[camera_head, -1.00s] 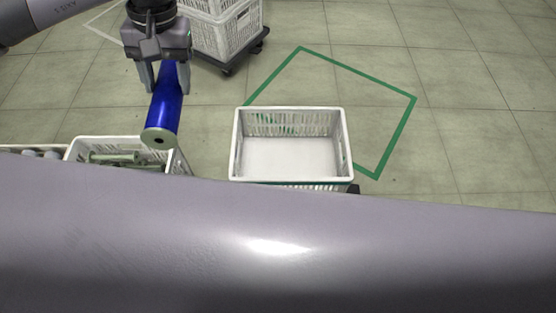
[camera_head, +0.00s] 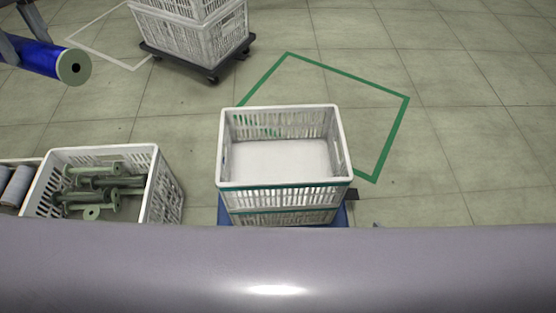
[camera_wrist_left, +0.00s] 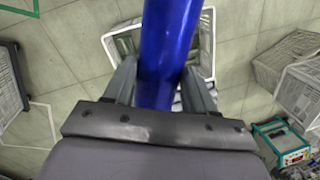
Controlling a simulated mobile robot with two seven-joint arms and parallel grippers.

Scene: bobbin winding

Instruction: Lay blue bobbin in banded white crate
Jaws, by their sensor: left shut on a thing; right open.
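The blue bobbin (camera_head: 30,57) is at the far left of the head view, held in the air on its side, its pale end flange facing right. My left gripper (camera_head: 20,32) is shut on it, mostly cut off by the frame edge. In the left wrist view the blue bobbin (camera_wrist_left: 168,45) runs between the two fingers of my left gripper (camera_wrist_left: 160,80). The banded white crate (camera_head: 284,186) stands right of centre in the head view, upright and empty, with a green band below its front rim. The bobbin is well left of it. My right gripper is not in view.
A white crate (camera_head: 158,178) of green bobbins stands at lower left, beside a crate with grey bobbins (camera_head: 17,186). White crates (camera_head: 205,45) stand stacked on a dark dolly behind. My own arm link spans the bottom. The floor at right is clear, with a green outline (camera_head: 404,110).

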